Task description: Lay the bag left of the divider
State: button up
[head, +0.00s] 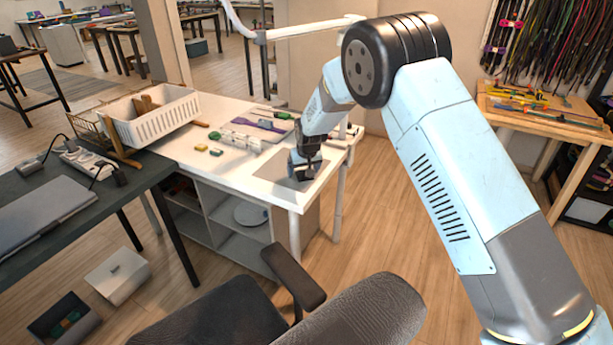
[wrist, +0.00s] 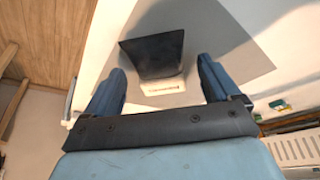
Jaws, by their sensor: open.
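A dark, flat-sided item with a white printed label, which looks like the bag (wrist: 152,50), is on or just above a grey mat (wrist: 222,45) in the wrist view. My gripper (wrist: 160,66) is open, with one blue finger on each side of the bag; I see gaps between the fingers and the bag. In the head view my gripper (head: 304,164) is low over the near right corner of the white table (head: 180,150), and the bag cannot be told apart from it there. I cannot make out for certain which thing is the divider.
A white basket (head: 150,118) stands at the table's left. Several small yellow and green blocks (head: 216,152) and a row of white pieces (head: 240,142) lie mid-table. A grey tray with a purple item (head: 266,125) is behind. An office chair (head: 225,315) stands in front.

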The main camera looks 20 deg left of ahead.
jog(key=shift+f, duration=0.25)
dwell(0.3)
